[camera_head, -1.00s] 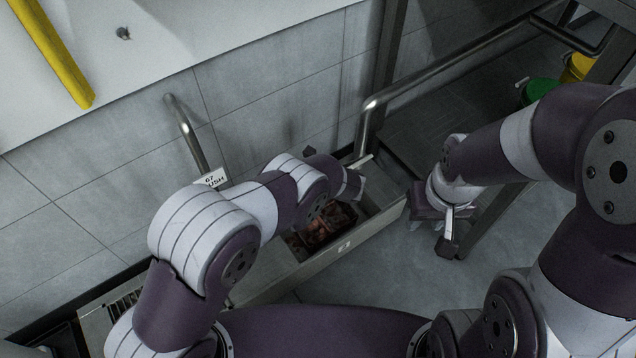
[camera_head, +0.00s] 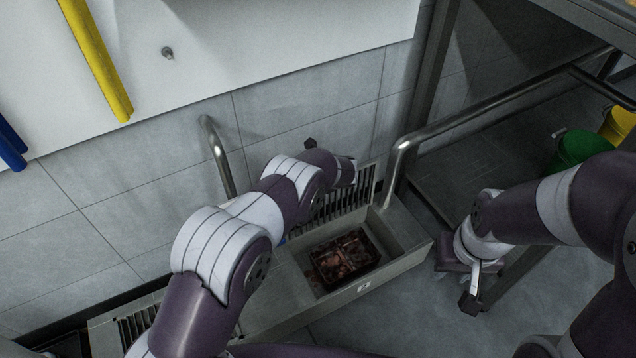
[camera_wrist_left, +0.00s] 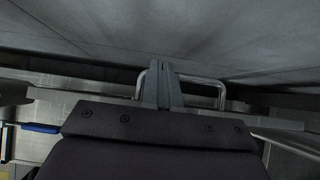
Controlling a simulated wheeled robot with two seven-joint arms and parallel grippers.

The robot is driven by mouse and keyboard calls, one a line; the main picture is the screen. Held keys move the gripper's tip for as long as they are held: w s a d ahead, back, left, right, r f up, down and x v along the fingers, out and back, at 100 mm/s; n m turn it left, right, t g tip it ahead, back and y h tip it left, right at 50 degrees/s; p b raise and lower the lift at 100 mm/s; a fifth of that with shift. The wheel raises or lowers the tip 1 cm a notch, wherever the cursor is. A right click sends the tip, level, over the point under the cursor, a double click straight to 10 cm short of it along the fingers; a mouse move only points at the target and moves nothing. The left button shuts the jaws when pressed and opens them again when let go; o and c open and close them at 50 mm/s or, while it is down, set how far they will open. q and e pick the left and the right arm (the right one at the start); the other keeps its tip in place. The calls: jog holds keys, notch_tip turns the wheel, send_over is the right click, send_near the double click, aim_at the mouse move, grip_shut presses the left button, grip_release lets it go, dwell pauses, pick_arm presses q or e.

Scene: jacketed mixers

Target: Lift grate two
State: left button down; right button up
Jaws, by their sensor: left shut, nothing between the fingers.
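Grate two (camera_head: 340,207), a dark slatted panel, stands steeply tilted behind an open section of the floor channel, on the wall side. The wrist of my left arm is over its upper part and hides some of it. In the left wrist view the fingers of my left gripper (camera_wrist_left: 160,68) are together with nothing between them. In that view a bent metal bar (camera_wrist_left: 205,80) shows behind the fingers; I cannot tell whether they touch. My right gripper (camera_head: 467,287) hangs low, right of the channel, apart from the grate; its jaw opening is unclear.
A dark reddish-brown basket (camera_head: 345,255) lies in the open channel (camera_head: 388,268). Another slatted grate (camera_head: 140,325) is at lower left. A bent pipe (camera_head: 217,155) and a metal rail (camera_head: 405,148) stand along the tiled wall. A green bucket (camera_head: 578,150) is at right. Floor in front is clear.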

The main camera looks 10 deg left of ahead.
pick_arm(q)
jog(key=shift+s+f, duration=0.1)
jog(key=shift+f, duration=0.1)
dwell(0.3)
jog(key=p+v, duration=0.6)
jog(key=v, duration=0.6)
jog(key=shift+r, duration=0.4)
jog(key=shift+s+d, duration=0.1)
